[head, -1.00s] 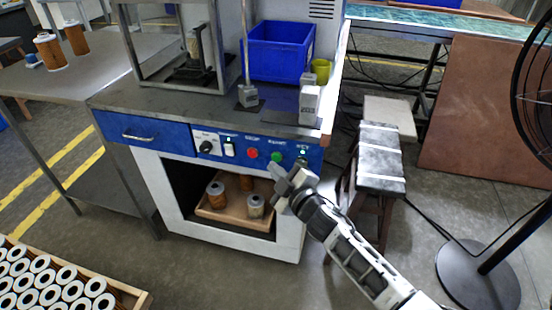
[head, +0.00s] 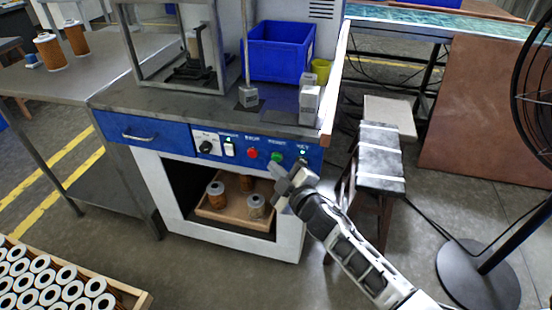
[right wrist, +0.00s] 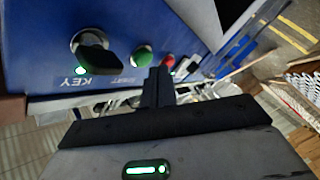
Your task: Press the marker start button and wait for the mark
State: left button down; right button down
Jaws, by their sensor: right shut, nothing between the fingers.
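The blue control panel (head: 215,151) of the marker bench carries a green button (head: 277,157), a red button (head: 252,153), a white rocker switch (head: 229,149) and a black knob (head: 206,146). My right gripper (head: 276,180) is shut and empty, just below and in front of the green button. In the right wrist view, its shut fingertips (right wrist: 160,72) point at the panel between the green button (right wrist: 142,56) and the red button (right wrist: 168,61). I cannot tell whether they touch either one. A key switch (right wrist: 92,52) sits beside the green button. My left gripper is not in view.
A wooden tray (head: 226,217) with several cartridges stands in the bench's open bay. A blue bin (head: 280,52) stands on the bench top. A stool (head: 380,160) stands right of the bench, and a fan stand (head: 478,275) farther right. A cartridge crate (head: 130,296) is at lower left.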

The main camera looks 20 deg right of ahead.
jog(key=shift+w+d, duration=0.2)
jog(key=shift+w, duration=0.05)
jog(key=shift+w+d, duration=0.2)
jog(key=shift+w, duration=0.1)
dwell(0.9)
jog(key=shift+s, duration=0.1)
jog(key=shift+s+a, duration=0.4)
jog(key=shift+s, duration=0.1)
jog(key=s+a, duration=0.2)
jog(key=s+p, duration=0.1)
jog(key=s, duration=0.1)
jog(key=shift+s+a, duration=0.1)
jog(key=shift+a, duration=0.3)
dwell(0.7)
